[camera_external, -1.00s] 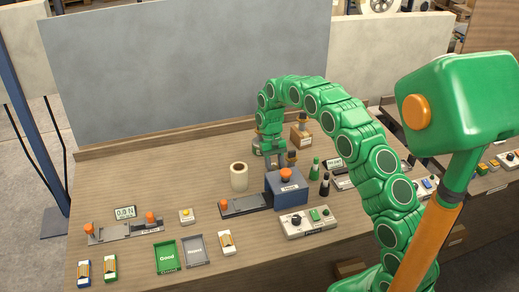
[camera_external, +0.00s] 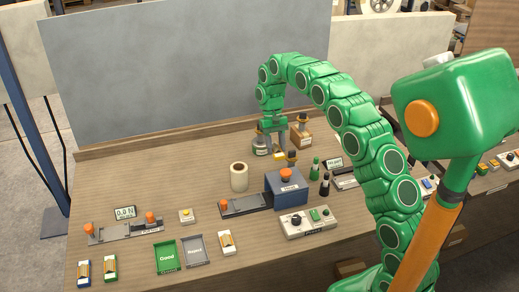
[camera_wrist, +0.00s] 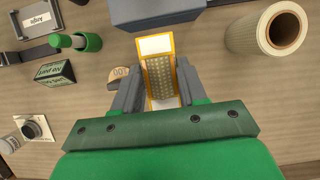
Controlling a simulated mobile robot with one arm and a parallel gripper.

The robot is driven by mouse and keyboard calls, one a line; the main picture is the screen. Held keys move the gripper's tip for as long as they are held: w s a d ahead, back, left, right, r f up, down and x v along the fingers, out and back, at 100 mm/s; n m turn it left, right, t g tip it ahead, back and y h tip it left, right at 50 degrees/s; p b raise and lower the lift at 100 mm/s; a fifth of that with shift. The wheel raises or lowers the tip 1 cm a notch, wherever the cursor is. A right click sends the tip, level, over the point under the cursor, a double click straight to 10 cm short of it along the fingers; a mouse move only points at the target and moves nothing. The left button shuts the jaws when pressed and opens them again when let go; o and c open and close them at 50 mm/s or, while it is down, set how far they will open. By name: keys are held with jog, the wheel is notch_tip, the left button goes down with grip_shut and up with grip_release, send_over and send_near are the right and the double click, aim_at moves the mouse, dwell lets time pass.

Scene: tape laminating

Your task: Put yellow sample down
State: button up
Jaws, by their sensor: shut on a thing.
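My gripper (camera_external: 276,150) is shut on the yellow sample (camera_external: 284,158) and holds it above the table behind the blue press block (camera_external: 286,187). In the wrist view the yellow sample (camera_wrist: 156,44) is a flat piece with a yellow frame, white ends and a grey textured middle. It lies between the two fingers (camera_wrist: 160,90), and its near end is partly hidden by my gripper. A green tray marked "Good" (camera_external: 168,267) and a grey tray (camera_external: 205,260), its label hard to read, lie empty on the front of the table.
A beige roll (camera_external: 239,177) stands left of the press block. A control box (camera_external: 308,220) is in front. Bare table lies at the left back.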

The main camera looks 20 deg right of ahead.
notch_tip(320, 180, up, 8)
jog(key=shift+f, duration=0.1)
jog(key=a+m+t+y, duration=0.45)
jog(key=a+m, duration=1.35)
jog(key=a, duration=0.7)
send_near(183, 170)
jog(key=shift+s+a+f, duration=0.35)
jog(key=shift+s+a, duration=0.4)
jog(key=shift+w+a+f, duration=0.35)
jog(key=shift+w+f, duration=0.25)
jog(key=shift+f, duration=0.1)
jog(key=shift+w+a+f, duration=0.1)
jog(key=shift+w+f, duration=0.1)
jog(key=shift+f, duration=1.55)
